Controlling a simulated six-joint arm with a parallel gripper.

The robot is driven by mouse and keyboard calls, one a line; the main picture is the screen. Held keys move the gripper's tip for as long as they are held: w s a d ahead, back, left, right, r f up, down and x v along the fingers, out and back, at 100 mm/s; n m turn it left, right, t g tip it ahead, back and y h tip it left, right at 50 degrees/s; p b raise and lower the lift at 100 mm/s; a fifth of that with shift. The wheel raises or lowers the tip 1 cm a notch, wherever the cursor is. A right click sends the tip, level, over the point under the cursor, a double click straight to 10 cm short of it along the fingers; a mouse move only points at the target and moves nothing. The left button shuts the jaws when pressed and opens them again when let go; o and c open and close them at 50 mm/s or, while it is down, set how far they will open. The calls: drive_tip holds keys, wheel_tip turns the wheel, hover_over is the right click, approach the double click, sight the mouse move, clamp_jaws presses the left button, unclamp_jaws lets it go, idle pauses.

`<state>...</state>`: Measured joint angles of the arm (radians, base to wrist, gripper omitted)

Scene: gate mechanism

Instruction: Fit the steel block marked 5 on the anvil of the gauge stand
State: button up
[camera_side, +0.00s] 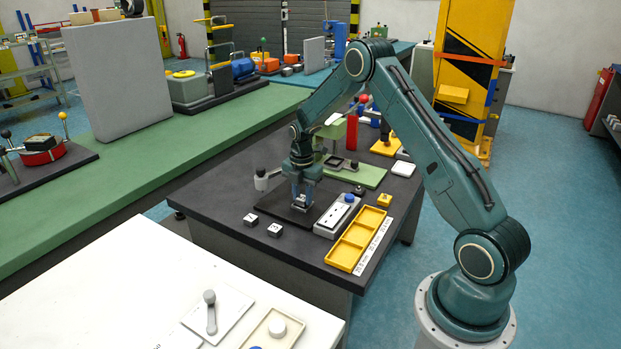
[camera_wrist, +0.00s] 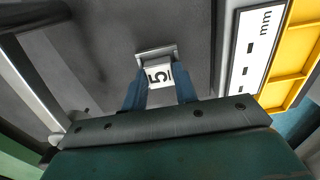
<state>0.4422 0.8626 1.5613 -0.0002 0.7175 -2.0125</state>
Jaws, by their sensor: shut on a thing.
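The steel block marked 5 (camera_wrist: 158,75) shows its white numbered face between the blue fingers in the wrist view. My gripper (camera_wrist: 160,88) is shut on it; a grey metallic edge lies just beyond the number. In the side view my gripper (camera_side: 302,203) points down over a dark plate (camera_side: 288,213) on the table, and hides most of the block. I cannot tell whether the block touches the surface below. A green-based stand (camera_side: 370,174) is behind the gripper, partly hidden by my arm; I cannot make out its anvil.
Two numbered blocks (camera_side: 275,230) (camera_side: 250,219) lie at the left front of the table. A grey display unit marked mm (camera_side: 325,226) is right of the gripper, next to a yellow compartment tray (camera_side: 347,256). A grey-capped post (camera_side: 261,180) stands close on the left.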

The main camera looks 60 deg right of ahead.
drive_tip(key=shift+f, duration=0.15)
idle(0.4)
drive_tip(key=o, duration=1.1)
drive_tip(key=shift+o, duration=0.2)
wheel_tip(320, 180, up, 14)
